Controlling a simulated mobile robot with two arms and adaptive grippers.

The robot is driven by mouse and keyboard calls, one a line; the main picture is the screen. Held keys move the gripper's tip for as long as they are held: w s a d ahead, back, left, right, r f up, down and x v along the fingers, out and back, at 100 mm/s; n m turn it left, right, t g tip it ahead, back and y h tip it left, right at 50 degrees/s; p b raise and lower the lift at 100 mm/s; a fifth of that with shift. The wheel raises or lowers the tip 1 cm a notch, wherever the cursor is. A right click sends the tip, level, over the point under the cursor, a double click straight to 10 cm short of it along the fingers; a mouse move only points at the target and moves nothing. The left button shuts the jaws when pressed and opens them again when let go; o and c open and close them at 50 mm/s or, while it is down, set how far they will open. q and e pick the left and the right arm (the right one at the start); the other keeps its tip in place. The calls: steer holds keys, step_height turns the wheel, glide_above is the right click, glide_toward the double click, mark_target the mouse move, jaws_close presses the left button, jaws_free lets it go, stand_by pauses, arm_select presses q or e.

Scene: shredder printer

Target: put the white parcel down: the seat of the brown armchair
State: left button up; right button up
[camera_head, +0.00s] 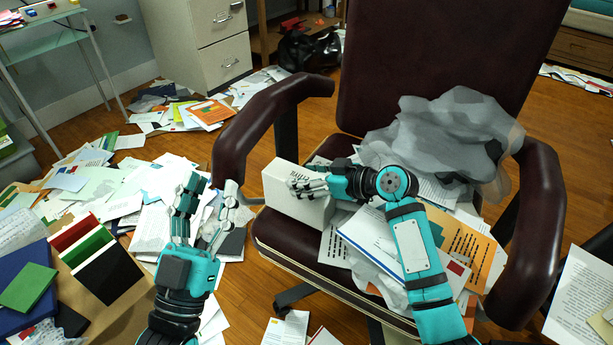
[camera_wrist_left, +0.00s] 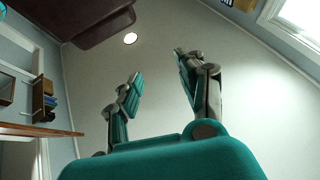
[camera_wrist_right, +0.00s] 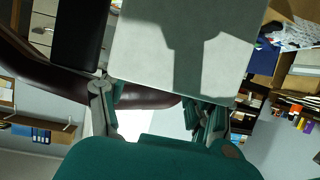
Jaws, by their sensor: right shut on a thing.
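The white parcel (camera_head: 291,197) is a pale box with dark print on its top, at the left front of the armchair seat (camera_head: 281,240). The armchair is dark brown, with a tall back (camera_head: 437,70). My right gripper (camera_head: 306,187) is shut on the parcel from its right side. In the right wrist view the parcel (camera_wrist_right: 140,55) fills the upper middle, between the fingers (camera_wrist_right: 160,105). Whether its underside touches the seat is not clear. My left gripper (camera_head: 205,215) is open and empty, left of the chair; its spread fingers also show in the left wrist view (camera_wrist_left: 155,85).
A grey translucent bag (camera_head: 440,135) and several papers and envelopes (camera_head: 465,245) cover the seat's middle and right. The left armrest (camera_head: 250,115) rises behind the parcel. Papers litter the floor at left, near a cabinet (camera_head: 205,45). A box with folders (camera_head: 110,280) stands at front left.

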steer(key=o, duration=1.7)
steer(key=shift+f, duration=0.1)
arm_select(q)
steer(key=shift+s+r, duration=0.2)
steer(key=shift+r, duration=0.15)
